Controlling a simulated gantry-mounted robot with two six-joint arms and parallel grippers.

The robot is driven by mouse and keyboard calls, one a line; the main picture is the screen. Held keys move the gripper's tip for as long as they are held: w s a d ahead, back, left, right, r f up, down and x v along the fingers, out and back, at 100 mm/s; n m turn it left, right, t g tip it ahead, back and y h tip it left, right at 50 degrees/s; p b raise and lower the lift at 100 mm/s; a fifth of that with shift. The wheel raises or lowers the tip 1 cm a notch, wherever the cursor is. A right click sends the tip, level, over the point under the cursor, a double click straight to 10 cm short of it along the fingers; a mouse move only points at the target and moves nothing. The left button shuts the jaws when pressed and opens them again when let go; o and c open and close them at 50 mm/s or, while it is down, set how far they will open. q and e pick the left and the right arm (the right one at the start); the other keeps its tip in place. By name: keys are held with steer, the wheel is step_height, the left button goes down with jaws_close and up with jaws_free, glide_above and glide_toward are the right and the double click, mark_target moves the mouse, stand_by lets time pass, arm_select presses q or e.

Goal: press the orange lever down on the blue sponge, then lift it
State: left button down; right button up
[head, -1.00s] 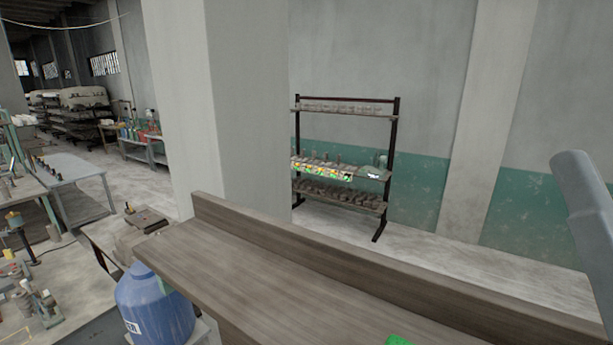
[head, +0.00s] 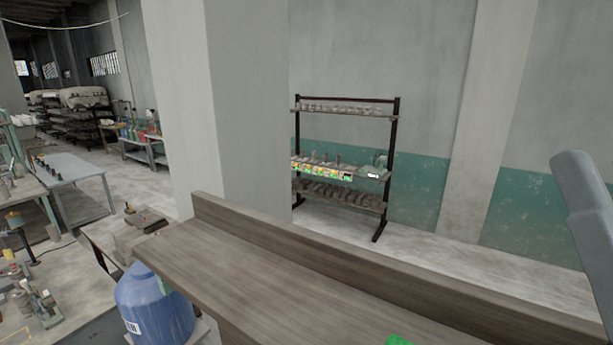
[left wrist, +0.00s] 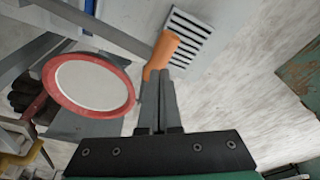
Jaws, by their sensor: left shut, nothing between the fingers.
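An orange lever (left wrist: 162,53) shows in the left wrist view, just beyond the tips of my left gripper (left wrist: 159,78). The gripper's two fingers are shut together with nothing between them. The fingertips overlap the lower end of the lever in the picture; I cannot tell whether they touch it. I cannot make out the blue sponge in either view. Neither gripper shows in the head view, and the lever cannot be made out there.
Left of the fingers is a pale disc with a red rim (left wrist: 47,83). Behind the lever is a slotted grey panel (left wrist: 190,38).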

arm_select(q)
steer(key=shift+f, duration=0.15)
steer(key=shift+f+b, duration=0.75)
steer(key=shift+b, duration=0.1)
steer(key=shift+r, duration=0.1)
step_height(320, 180, up, 7)
steer(key=p, duration=0.7)
stand_by(0.5)
